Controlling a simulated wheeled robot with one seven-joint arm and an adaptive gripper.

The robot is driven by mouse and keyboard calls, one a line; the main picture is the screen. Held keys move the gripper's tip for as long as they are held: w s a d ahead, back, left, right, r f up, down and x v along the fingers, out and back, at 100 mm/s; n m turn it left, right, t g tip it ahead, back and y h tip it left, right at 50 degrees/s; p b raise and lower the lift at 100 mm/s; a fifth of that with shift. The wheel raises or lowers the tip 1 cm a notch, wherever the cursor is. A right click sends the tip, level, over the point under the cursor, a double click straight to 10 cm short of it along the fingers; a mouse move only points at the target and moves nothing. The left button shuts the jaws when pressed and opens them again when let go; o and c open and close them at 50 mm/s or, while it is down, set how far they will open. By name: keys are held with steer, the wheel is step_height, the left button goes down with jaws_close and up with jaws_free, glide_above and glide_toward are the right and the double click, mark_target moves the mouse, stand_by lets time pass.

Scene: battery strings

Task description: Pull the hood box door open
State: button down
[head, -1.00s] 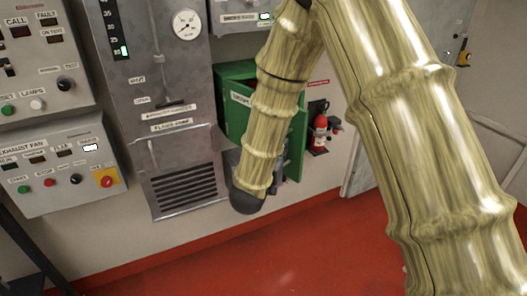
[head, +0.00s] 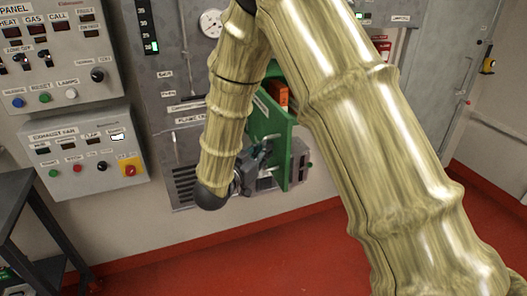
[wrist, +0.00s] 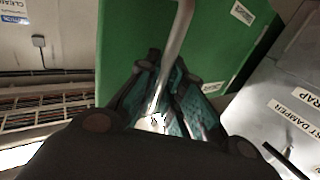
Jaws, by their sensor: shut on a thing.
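The green hood box (head: 273,70) is on the wall behind my arm, mostly hidden. Its green door (head: 270,122) stands out from the box, partly open, and an orange thing (head: 278,93) shows behind it. My gripper (head: 268,163) is at the door, low on its face, partly hidden by my arm. In the wrist view the green door (wrist: 228,40) fills the upper middle. A pale metal handle bar (wrist: 175,48) runs down between the teal-padded fingers of my gripper (wrist: 168,105), which are shut on it.
A grey damper panel with a vent grille (head: 183,183) is left of the box. The exhaust fan panel (head: 85,160) is farther left, above a dark stand (head: 22,205). A grey door (head: 440,75) is at right. The red floor (head: 240,260) in front is clear.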

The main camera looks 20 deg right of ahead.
steer(key=c, duration=1.5)
jaws_free()
steer(key=v, duration=1.2)
steer(key=shift+d, duration=0.1)
